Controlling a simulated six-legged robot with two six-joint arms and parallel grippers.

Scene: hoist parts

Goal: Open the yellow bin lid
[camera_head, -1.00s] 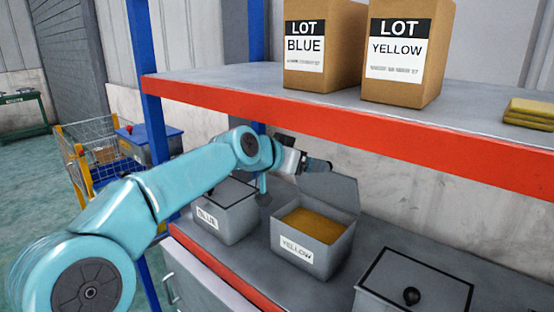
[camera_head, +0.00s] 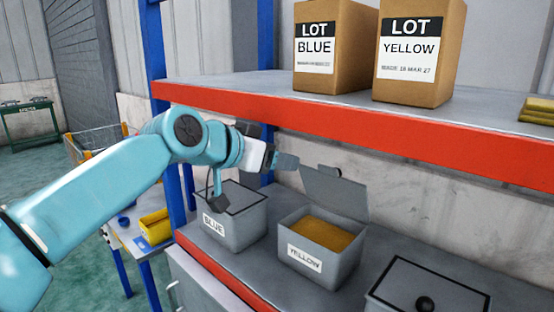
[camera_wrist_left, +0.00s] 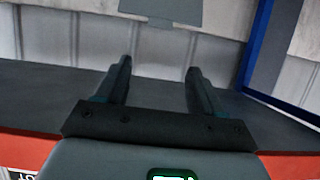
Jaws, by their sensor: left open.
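The yellow-labelled bin (camera_head: 297,262) stands on the lower shelf with its lid (camera_head: 335,195) raised, leaning back from the rear edge. A dark knob (camera_head: 337,173) shows at the lid's top. Yellow-orange contents (camera_head: 325,234) are visible inside. My left gripper (camera_head: 287,161) is just left of the raised lid's top, apart from it, under the upper shelf. In the left wrist view its open, empty fingers (camera_wrist_left: 158,82) show. A grey panel (camera_wrist_left: 160,10), seemingly the lid, is at the top of that view. My right gripper is not seen.
A closed blue-labelled bin (camera_head: 240,233) stands left of the yellow one. Another closed bin with a black knob (camera_head: 425,304) is at front right. The red-edged upper shelf (camera_head: 400,152) carries cartons above the arm. A blue post (camera_head: 172,130) is close by the arm.

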